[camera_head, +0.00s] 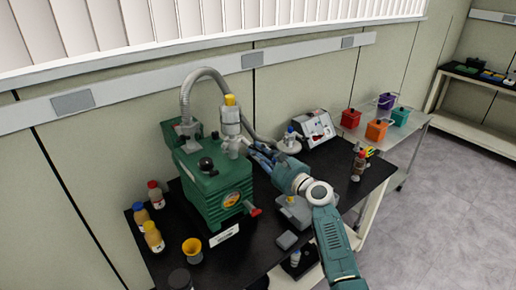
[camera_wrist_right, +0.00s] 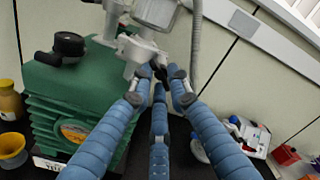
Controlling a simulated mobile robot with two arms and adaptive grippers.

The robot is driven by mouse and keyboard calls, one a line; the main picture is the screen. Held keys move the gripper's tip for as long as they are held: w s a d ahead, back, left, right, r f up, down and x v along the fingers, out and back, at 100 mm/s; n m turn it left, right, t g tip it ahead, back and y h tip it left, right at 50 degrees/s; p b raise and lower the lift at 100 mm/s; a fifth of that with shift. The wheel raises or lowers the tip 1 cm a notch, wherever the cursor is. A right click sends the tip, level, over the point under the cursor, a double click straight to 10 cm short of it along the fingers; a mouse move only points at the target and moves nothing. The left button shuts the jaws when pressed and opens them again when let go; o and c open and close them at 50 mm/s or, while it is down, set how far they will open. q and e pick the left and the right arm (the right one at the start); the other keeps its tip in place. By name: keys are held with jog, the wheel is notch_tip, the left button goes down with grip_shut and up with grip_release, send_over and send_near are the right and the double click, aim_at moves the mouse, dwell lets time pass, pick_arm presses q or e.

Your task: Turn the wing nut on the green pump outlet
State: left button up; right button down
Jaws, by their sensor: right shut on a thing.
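The green pump (camera_head: 205,190) stands on the black bench. In the right wrist view, a pale clamp (camera_wrist_right: 134,46) sits on the outlet above the pump's green top. My right gripper (camera_head: 253,150) reaches in from the right at the outlet. Its blue fingers close in on a small part at the clamp, and it is shut there; the fingertips (camera_wrist_right: 159,73) largely hide the wing nut. My left gripper is not in view.
A grey scale-like box (camera_head: 292,212) lies under my right arm. A white instrument (camera_head: 316,128) stands behind it. A trolley with coloured boxes (camera_head: 376,130) is at the right.

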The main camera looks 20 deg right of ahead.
jog(key=m, duration=0.2)
jog(key=shift+w+d+r+m+p, duration=0.1)
jog(key=shift+d+r+m+p, duration=0.05)
jog(key=shift+r+m+p, duration=0.25)
jog(key=m, duration=0.2)
jog(key=shift+f+m, duration=0.1)
jog(key=shift+m, duration=0.3)
jog(key=m, duration=0.3)
jog(key=shift+m, duration=0.3)
jog(key=m, duration=0.4)
jog(key=shift+m, duration=0.3)
jog(key=m, duration=0.9)
jog(key=shift+f+m, duration=0.15)
jog(key=shift+m, duration=0.85)
jog(key=shift+f, duration=0.2)
